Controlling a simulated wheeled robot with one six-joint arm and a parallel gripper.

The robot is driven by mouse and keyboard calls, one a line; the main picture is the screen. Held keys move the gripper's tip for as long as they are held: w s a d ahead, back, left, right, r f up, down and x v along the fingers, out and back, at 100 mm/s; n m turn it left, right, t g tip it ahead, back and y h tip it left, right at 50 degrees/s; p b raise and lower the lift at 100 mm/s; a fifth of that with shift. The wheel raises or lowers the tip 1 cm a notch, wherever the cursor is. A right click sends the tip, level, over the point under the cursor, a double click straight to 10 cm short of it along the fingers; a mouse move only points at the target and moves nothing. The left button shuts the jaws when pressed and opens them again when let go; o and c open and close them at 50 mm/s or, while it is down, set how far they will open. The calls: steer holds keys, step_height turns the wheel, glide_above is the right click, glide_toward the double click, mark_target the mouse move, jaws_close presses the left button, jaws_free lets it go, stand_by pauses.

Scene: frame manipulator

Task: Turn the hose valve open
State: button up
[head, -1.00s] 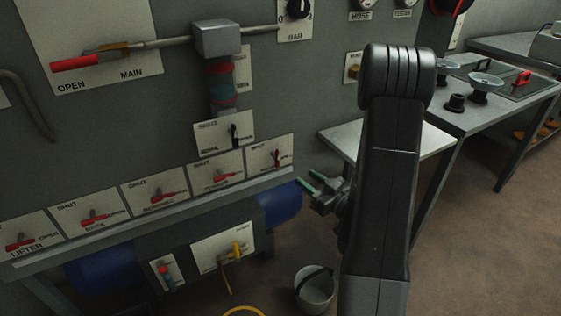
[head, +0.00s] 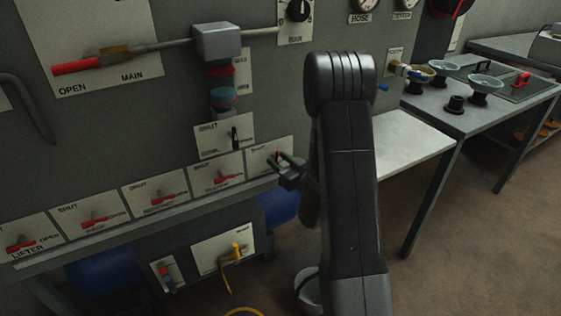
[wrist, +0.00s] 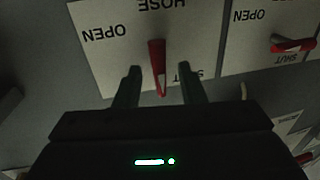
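The hose valve has a red lever (wrist: 157,66) on a white plate (wrist: 115,60) marked HOSE, OPEN and SHUT in the wrist view. The lever stands across from the OPEN word, pointing toward my gripper. My gripper (wrist: 158,85) is open, with one finger on each side of the lever tip and a gap on both sides. In the head view my gripper (head: 276,163) is in front of the rightmost plate of the lower row and partly hides its lever.
A neighbouring plate with a red lever (wrist: 292,44) is close by on the right in the wrist view. A row of similar valves (head: 155,195) runs left.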

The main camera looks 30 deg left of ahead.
jaws_close()
steer(key=shift+f, duration=0.1)
steer(key=shift+w+d+f+m+t+b, duration=0.15)
steer(key=shift+m+t+b, duration=0.6)
steer(key=shift+m+b, duration=1.95)
steer(key=shift+w+a+f+m+t+b, duration=0.2)
steer(key=shift+m+t+b, duration=0.85)
steer(key=shift+m, duration=2.9)
steer(key=shift+s+d+f+m+t+b, duration=0.1)
steer(key=shift+d+f+m+t+b, duration=0.25)
steer(key=shift+m+b, duration=2.55)
steer(key=shift+w+a+r+m+p, duration=0.1)
steer(key=shift+r+m+p, duration=0.05)
steer(key=shift+m+p, duration=0.4)
